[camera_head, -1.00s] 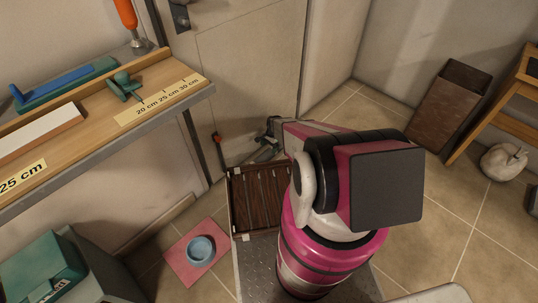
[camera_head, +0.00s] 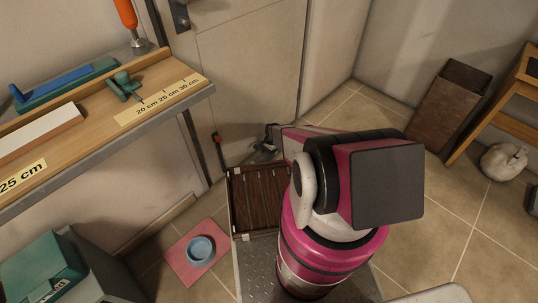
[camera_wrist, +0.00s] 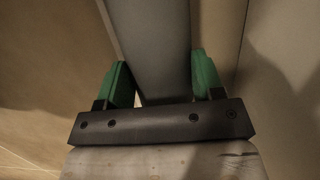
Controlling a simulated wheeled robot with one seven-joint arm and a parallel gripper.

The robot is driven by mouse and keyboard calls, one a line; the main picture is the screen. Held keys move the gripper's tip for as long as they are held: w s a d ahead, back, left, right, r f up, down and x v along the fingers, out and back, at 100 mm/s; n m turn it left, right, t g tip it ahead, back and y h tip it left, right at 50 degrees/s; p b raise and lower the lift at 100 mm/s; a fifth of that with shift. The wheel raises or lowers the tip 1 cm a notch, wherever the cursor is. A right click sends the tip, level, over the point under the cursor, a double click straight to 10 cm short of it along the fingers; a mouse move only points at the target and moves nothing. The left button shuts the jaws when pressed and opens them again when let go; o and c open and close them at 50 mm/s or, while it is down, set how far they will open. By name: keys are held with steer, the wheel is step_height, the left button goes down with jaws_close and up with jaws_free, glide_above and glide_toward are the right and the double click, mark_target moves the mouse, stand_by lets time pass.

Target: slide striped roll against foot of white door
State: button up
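The white door (camera_head: 248,70) is the pale panel at the back in the head view. My gripper (camera_head: 266,145) is low near its foot, partly hidden behind my own arm. In the wrist view the two green fingers of my gripper (camera_wrist: 162,85) stand apart. A plain grey length (camera_wrist: 150,40) shows between them and runs up out of view. I cannot tell whether the fingers press on it or whether it is the roll. No stripes show in either view, so I cannot pick out the striped roll.
A dark slatted crate (camera_head: 258,205) stands below my gripper. A red-topped rod (camera_head: 217,140) is by the wall. A workbench (camera_head: 150,95) fills the left, with a blue bowl (camera_head: 200,249) on a pink mat (camera_head: 183,270) below. A brown bin (camera_head: 447,108) stands at right; tiled floor lies between.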

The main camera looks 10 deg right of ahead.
steer(key=shift+c, duration=0.5)
steer(key=shift+w+a, duration=0.65)
steer(key=shift+w, duration=0.25)
steer(key=shift+w+a, duration=0.6)
steer(key=shift+w, duration=0.3)
stand_by(0.4)
steer(key=o, duration=1.4)
steer(key=shift+c, duration=0.2)
steer(key=shift+w, duration=0.1)
